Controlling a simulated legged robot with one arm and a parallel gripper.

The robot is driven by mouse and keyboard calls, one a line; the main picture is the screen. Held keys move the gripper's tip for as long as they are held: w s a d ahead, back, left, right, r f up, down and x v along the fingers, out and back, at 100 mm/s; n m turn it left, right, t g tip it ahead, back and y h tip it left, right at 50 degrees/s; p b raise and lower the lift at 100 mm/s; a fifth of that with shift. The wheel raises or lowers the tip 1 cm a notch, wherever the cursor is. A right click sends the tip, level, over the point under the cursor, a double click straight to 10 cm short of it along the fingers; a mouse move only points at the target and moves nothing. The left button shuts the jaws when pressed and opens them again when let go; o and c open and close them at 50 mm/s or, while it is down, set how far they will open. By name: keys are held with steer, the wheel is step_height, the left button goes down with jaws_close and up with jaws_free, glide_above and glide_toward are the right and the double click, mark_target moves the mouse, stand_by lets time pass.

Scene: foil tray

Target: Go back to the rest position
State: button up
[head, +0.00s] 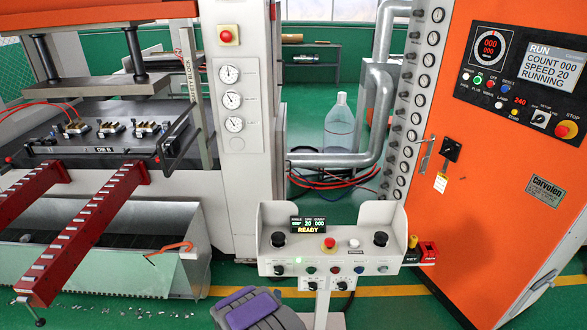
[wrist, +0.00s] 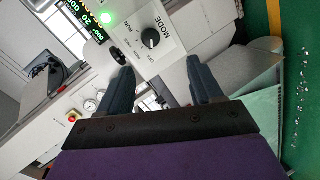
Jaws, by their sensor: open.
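My gripper (wrist: 162,75) is open and empty in the wrist view, its two dark fingers spread apart. Beyond the fingers is a grey panel with a black MODE knob (wrist: 150,38) and a lit green lamp (wrist: 106,18). In the head view, purple and dark grey parts of my arm show at the bottom centre, in front of the control console (head: 340,245). The fingertips cannot be made out there. The console display (head: 308,225) reads READY.
An orange cabinet (head: 490,150) with a RUNNING screen (head: 554,66) stands at the right. A press with a dark bed (head: 100,160) and red rails (head: 85,235) fills the left. A clear bottle (head: 339,125) stands behind the console. Scraps lie on the green floor at lower left.

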steer(key=s+d+r+m+g+y, duration=0.1)
steer(key=s+d+r+m+g, duration=0.15)
steer(key=r, duration=0.45)
steer(key=s+d+r+m+g+y, duration=0.15)
steer(key=r+g, duration=0.25)
steer(key=r, duration=0.4)
steer(key=s+d+r+m+g, duration=0.1)
steer(key=s+r+m+g, duration=0.2)
steer(key=r, duration=0.4)
steer(key=s+d+r+m+g, duration=0.2)
steer(key=s+d+r, duration=0.3)
steer(key=s, duration=0.6)
steer(key=s+d+r+m+g+h, duration=0.1)
steer(key=s+d+r, duration=0.4)
steer(key=s, duration=0.7)
steer(key=s+d+r+m+g, duration=0.3)
steer(key=s+d+r, duration=0.2)
steer(key=s, duration=0.7)
steer(key=shift+d+r+g+h, duration=0.3)
steer(key=shift+d+g+h, duration=0.05)
steer(key=shift+d, duration=0.25)
